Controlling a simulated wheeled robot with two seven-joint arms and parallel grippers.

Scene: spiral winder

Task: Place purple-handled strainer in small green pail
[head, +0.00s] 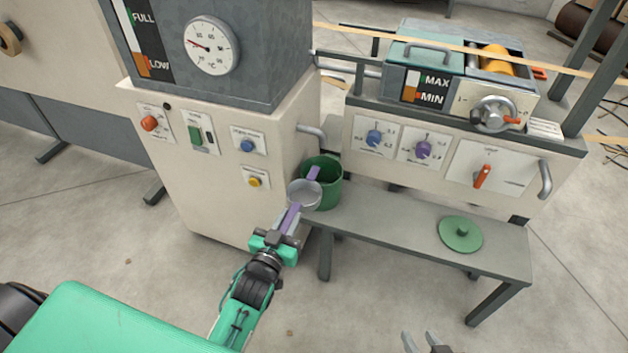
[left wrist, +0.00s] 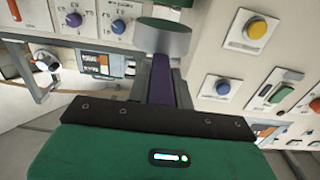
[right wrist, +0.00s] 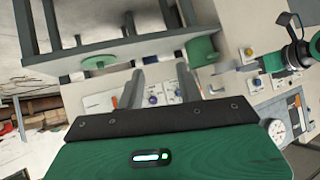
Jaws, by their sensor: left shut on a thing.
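The strainer's grey bowl (head: 304,194) is at the near side of the small green pail (head: 328,193), overlapping its rim in the head view. A short purple piece (head: 313,173) shows beyond the bowl, over the pail opening. My left gripper (head: 288,226) is shut on the purple handle (head: 293,214), just in front of the pail. In the left wrist view the purple handle (left wrist: 163,82) runs between the fingers to the grey bowl (left wrist: 163,40). Whether the bowl touches the pail is unclear. My right gripper (head: 420,340) is open and empty, also in the right wrist view (right wrist: 165,80).
The pail stands at the left end of a grey bench (head: 400,225). A green lid (head: 460,234) lies on the bench at the right. The bench's middle is clear.

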